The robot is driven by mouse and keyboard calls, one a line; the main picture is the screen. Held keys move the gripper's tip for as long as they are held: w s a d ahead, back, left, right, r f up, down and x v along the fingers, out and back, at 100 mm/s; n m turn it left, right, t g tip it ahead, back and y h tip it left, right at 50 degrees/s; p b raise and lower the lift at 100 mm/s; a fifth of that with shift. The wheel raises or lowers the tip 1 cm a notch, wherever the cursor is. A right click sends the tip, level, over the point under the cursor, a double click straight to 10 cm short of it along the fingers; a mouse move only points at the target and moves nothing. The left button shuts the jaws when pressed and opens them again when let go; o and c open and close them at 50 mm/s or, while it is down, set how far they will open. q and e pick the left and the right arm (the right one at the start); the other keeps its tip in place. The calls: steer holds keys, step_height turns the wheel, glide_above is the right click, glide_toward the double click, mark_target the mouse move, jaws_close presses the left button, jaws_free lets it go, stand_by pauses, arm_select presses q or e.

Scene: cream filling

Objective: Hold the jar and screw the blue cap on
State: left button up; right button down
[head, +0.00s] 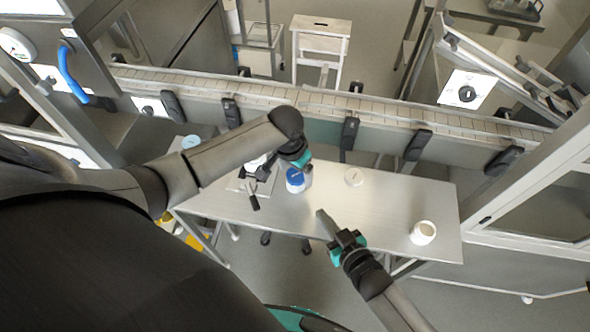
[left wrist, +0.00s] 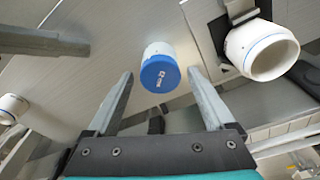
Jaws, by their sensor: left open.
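A white jar with a blue cap on it (head: 295,181) stands on the metal table; whether the cap is screwed tight cannot be told. In the left wrist view the blue cap (left wrist: 160,74) faces the camera, with the white body behind it. My left gripper (left wrist: 160,76) is open, its two fingers on either side of the cap in the picture; I see no clear contact. In the head view my left forearm hides part of this spot. My right gripper (head: 330,225) is over the table's front edge, right of the jar; its finger opening is unclear.
A white container in a black holder (left wrist: 262,50) is close beside the capped jar. A conveyor (head: 330,105) runs behind. The table's right middle is clear.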

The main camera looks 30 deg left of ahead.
arm_select(q)
steer(key=n, duration=0.3)
steer(key=shift+d+n+y, duration=0.2)
steer(key=shift+n+y, duration=0.1)
steer(key=shift+n, duration=0.7)
steer(key=n, duration=0.4)
steer(key=shift+y, duration=0.3)
steer(key=shift+c, duration=0.2)
jaws_close()
